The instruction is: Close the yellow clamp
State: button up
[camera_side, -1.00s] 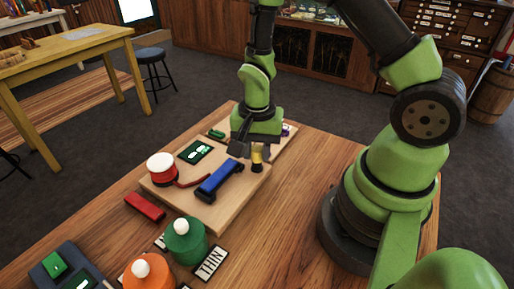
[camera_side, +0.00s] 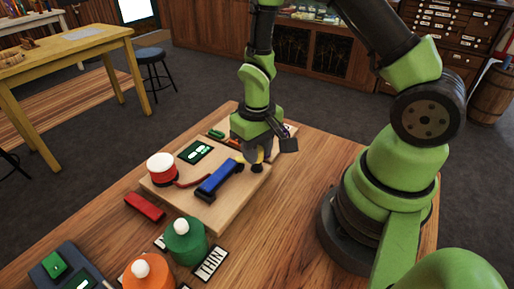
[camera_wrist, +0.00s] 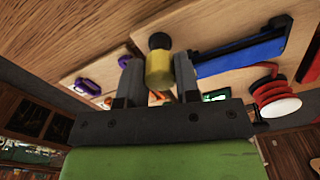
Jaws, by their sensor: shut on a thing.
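The yellow clamp (camera_wrist: 159,70) shows in the wrist view as a short yellow cylinder with a black end, between the two fingers of my gripper (camera_wrist: 158,82). In the side view my gripper (camera_side: 262,150) is low over the back right of the wooden board (camera_side: 208,213), by the right end of a blue bar (camera_side: 218,180). It is shut on the yellow clamp, which is mostly hidden there by the fingers. I cannot tell from these views how far the clamp is turned.
A red spool with a white top (camera_side: 161,168) and a green card (camera_side: 195,151) are on the board. A red block (camera_side: 145,207), a green pot (camera_side: 185,240) and an orange pot (camera_side: 148,272) stand nearer. Bare tabletop lies right of the board.

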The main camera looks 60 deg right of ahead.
jog(key=shift+n, duration=0.5)
jog(key=o, duration=0.9)
jog(key=shift+r, duration=0.1)
notch_tip(320, 180, up, 10)
jog(key=shift+f, duration=0.1)
